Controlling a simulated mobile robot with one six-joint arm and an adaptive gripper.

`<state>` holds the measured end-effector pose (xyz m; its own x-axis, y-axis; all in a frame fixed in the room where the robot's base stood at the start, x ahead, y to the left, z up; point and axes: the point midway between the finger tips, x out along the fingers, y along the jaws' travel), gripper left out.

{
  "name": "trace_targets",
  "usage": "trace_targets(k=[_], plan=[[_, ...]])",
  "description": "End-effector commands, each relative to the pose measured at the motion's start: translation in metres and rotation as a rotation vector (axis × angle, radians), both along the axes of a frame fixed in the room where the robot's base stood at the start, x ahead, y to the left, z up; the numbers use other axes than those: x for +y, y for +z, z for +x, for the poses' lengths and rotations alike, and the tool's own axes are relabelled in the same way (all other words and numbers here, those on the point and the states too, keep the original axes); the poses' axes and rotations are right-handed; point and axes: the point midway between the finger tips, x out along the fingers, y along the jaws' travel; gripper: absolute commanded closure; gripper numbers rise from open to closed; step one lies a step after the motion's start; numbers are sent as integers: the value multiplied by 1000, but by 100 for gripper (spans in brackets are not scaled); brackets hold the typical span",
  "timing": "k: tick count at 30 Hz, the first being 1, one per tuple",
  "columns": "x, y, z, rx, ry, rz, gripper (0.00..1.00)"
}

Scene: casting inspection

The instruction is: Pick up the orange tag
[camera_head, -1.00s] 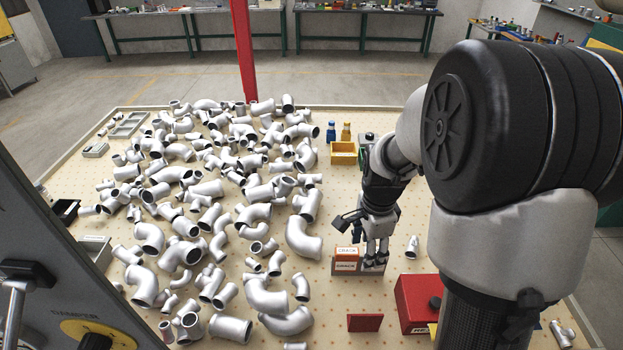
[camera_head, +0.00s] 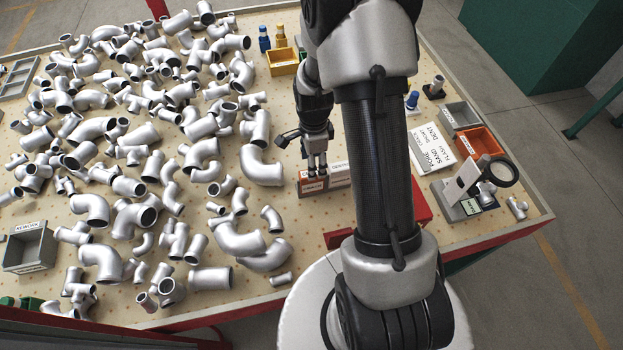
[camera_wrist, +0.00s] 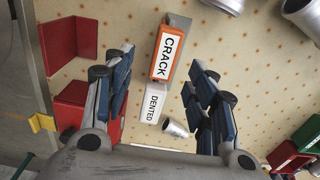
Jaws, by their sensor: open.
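The orange tag reading CRACK (camera_wrist: 168,58) lies between and beyond my fingers in the wrist view. In the head view the orange tag (camera_head: 313,185) shows partly, just below my fingertips. A white tag reading DENTED (camera_wrist: 152,103) is next to it in the wrist view and nearer my gripper's base. My gripper (camera_wrist: 157,75) is open, one finger on each side of the tags, with nothing held. In the head view my gripper (camera_head: 316,170) points down over the tags. I cannot tell whether the fingertips touch them.
Many silvery pipe fittings (camera_head: 110,130) cover the table's left. A small fitting (camera_wrist: 175,128) lies near the right finger. A red block (camera_wrist: 68,38) stands left. A yellow bin (camera_head: 283,62), an orange tray (camera_head: 482,142) and a magnifier (camera_head: 497,172) are on the table.

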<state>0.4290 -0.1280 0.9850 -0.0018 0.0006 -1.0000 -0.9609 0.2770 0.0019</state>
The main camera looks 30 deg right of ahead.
Motion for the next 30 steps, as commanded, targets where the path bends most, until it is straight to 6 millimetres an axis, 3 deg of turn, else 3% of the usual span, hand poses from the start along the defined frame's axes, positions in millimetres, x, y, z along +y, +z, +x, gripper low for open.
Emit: trace_targets(k=[8,18,26,30], plan=[[0,-23,1,-1,1,0,48],[1,-67,7,0,1,0,48],[1,-69,7,-2,1,-1,48],[1,-69,7,-2,0,-1,56]])
